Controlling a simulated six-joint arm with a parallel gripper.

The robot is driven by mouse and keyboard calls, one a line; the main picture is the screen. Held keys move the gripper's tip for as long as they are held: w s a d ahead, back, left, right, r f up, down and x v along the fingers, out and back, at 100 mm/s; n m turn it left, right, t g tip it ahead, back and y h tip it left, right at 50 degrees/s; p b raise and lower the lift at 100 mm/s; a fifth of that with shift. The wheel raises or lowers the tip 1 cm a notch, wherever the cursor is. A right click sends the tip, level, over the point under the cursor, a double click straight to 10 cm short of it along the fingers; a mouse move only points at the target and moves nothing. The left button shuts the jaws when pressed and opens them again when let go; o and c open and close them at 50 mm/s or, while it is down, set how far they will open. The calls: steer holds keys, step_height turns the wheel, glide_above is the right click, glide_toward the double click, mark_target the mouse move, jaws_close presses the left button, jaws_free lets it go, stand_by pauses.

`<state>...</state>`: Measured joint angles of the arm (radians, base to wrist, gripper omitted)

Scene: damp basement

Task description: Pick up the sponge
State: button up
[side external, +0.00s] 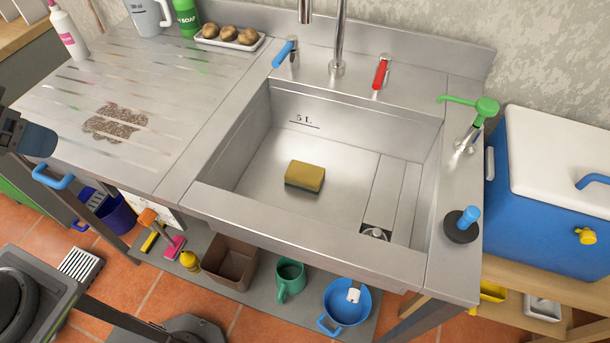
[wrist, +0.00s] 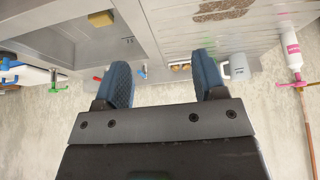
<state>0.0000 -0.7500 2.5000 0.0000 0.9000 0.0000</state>
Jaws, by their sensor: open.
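The sponge (side external: 305,177) lies flat on the floor of the steel sink (side external: 265,165), a little left of the drain. It is yellow on top with a dark green underside. In the wrist view the sponge (wrist: 101,19) shows at the top left, inside the basin. My gripper (wrist: 164,85) is open and empty, with its two blue-grey fingers apart and the sponge well away from them.
A tap (side external: 338,40) stands behind the sink between a blue handle (side external: 286,54) and a red handle (side external: 380,72). A potato tray (side external: 229,43) sits behind the drainboard (side external: 160,100).

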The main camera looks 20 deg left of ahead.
steer(key=o, duration=0.5)
steer(key=w+d+r+n+g+h, duration=0.15)
steer(key=w+d+n, duration=0.35)
steer(key=w, duration=0.8)
steer(key=n+g+h, duration=0.3)
steer(key=n+g, duration=0.1)
steer(key=n, duration=0.9)
glide_above(304, 172)
steer(key=a, duration=0.2)
steer(key=f, duration=3.1)
steer(key=shift+w+f, duration=0.15)
steer(key=shift+w, duration=0.15)
steer(key=shift+s+x, duration=0.1)
steer(key=shift+x, duration=1.45)
steer(key=shift+s+x, duration=0.15)
steer(key=shift+x, duration=1.35)
